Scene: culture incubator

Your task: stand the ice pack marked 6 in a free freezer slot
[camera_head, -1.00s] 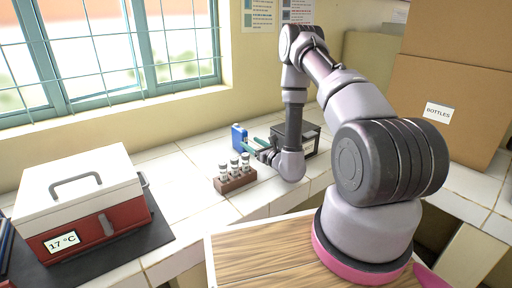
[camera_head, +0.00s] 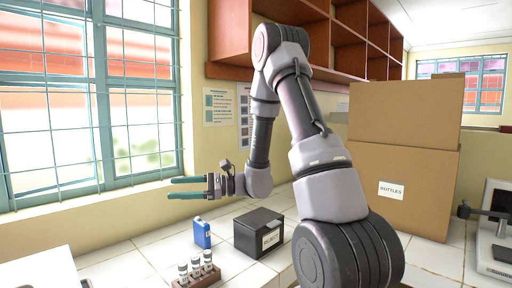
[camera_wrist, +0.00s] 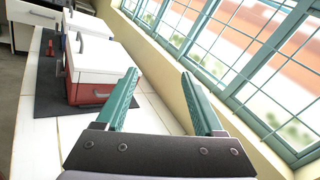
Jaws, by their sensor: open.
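A blue upright pack (camera_head: 202,232) stands on the white tiled counter, left of a black box; no number on it can be read. My gripper (camera_head: 172,188) is raised above the counter, up and left of the blue pack and apart from it. Its two green fingers point left and are spread. In the wrist view the gripper (camera_wrist: 159,74) is open with nothing between the fingers. I cannot make out any freezer slot in either current view.
A dark lidded box (camera_head: 258,232) with a label stands beside the pack. A wooden rack (camera_head: 197,280) holds 3 capped vials in front. A red and white cool box (camera_wrist: 92,72) sits on a dark mat. Cardboard boxes (camera_head: 405,150) stand at right, under wall shelves.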

